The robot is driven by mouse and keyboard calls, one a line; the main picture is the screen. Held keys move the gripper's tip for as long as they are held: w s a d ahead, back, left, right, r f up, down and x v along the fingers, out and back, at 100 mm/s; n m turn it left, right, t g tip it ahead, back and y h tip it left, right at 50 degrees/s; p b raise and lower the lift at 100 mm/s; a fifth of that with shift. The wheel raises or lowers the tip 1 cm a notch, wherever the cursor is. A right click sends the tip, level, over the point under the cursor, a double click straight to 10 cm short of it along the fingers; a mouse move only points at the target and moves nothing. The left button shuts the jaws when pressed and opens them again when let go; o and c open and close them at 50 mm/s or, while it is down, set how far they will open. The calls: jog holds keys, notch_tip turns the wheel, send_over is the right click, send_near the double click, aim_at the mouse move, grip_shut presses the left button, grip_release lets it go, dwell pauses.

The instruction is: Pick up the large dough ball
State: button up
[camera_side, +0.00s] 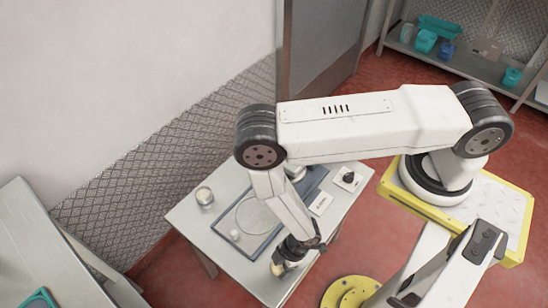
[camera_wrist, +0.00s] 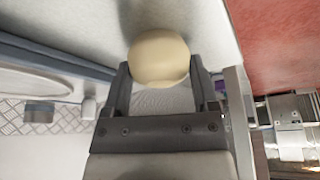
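The large dough ball (camera_wrist: 160,57) is pale cream and smooth. In the wrist view it sits at the fingertips of my gripper (camera_wrist: 161,72), with one dark finger on its left and one on its right. The fingertips are at or very near its sides; I cannot tell whether they press on it. In the side view my gripper (camera_side: 289,258) points down at the table's front edge area, and the pale ball (camera_side: 277,269) shows partly below it. The ball's underside is hidden, so I cannot tell whether it rests on the table.
The grey metal table (camera_side: 190,221) carries a dark-rimmed tray with a round disc (camera_side: 258,215). A small white cup (camera_side: 235,235) stands near the disc. A jar (camera_side: 204,196) is at the back left. A box with a black knob (camera_side: 348,178) is at the right.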

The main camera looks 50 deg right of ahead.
jog(key=c, duration=0.6)
jog(key=shift+r, duration=0.15)
jog(key=shift+c, duration=0.2)
jog(key=shift+r, duration=0.85)
jog(key=s+d+r, duration=0.7)
jog(key=s+r, duration=0.4)
jog(key=shift+s+d, duration=0.2)
jog(key=shift+s, duration=0.2)
jog(key=shift+f, duration=0.1)
